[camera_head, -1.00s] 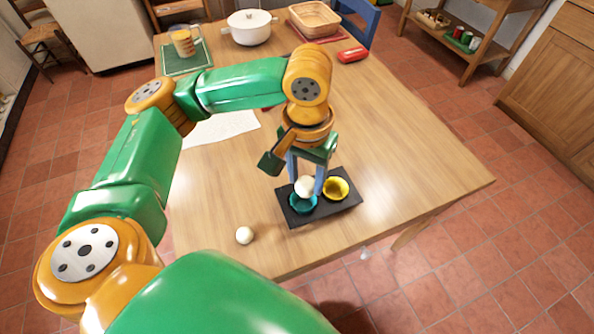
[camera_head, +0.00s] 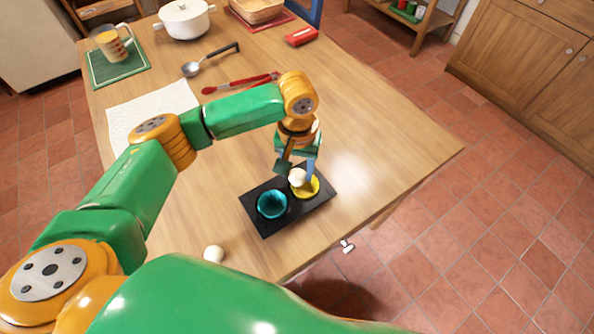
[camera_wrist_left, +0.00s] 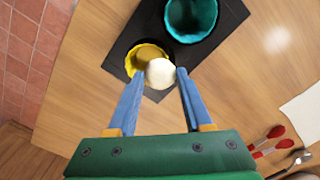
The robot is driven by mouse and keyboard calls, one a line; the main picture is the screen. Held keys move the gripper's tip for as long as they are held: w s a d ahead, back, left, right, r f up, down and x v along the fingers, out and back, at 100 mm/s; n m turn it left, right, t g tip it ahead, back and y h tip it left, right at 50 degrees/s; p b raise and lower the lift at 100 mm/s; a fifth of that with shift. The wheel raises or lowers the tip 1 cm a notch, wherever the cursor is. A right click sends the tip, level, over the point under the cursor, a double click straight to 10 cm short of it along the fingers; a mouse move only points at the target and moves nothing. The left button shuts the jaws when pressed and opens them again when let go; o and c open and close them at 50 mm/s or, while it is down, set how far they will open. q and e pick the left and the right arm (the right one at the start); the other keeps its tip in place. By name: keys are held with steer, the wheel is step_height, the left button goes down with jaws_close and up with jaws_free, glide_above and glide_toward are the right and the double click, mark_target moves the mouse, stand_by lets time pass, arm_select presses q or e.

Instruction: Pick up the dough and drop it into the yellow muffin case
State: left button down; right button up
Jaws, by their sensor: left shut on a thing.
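My left gripper (camera_head: 299,177) is shut on a white ball of dough (camera_head: 297,176) and holds it over the yellow muffin case (camera_head: 308,193). The dough overlaps the case in the head view; its exact height above the case is hard to tell. In the left wrist view the dough (camera_wrist_left: 160,73) shows between the blue fingers, in front of the near rim of the yellow case (camera_wrist_left: 133,62). The yellow case and a teal case (camera_head: 272,204) sit in a black tray (camera_head: 264,229). My right gripper is not in view.
A second white dough ball (camera_head: 213,254) lies on the wooden table (camera_head: 400,140) near its front edge. A white cloth (camera_head: 150,105), red tongs (camera_head: 238,84), a ladle (camera_head: 208,61) and a red object (camera_head: 301,36) lie farther back. The table right of the tray is clear.

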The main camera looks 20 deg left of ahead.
mark_target(298, 174)
arm_select(q)
steer(key=shift+f, duration=0.6)
steer(key=shift+r, duration=0.15)
steer(key=shift+c, duration=1.2)
jaws_free()
step_height(298, 174, up, 7)
steer(key=shift+r, duration=0.1)
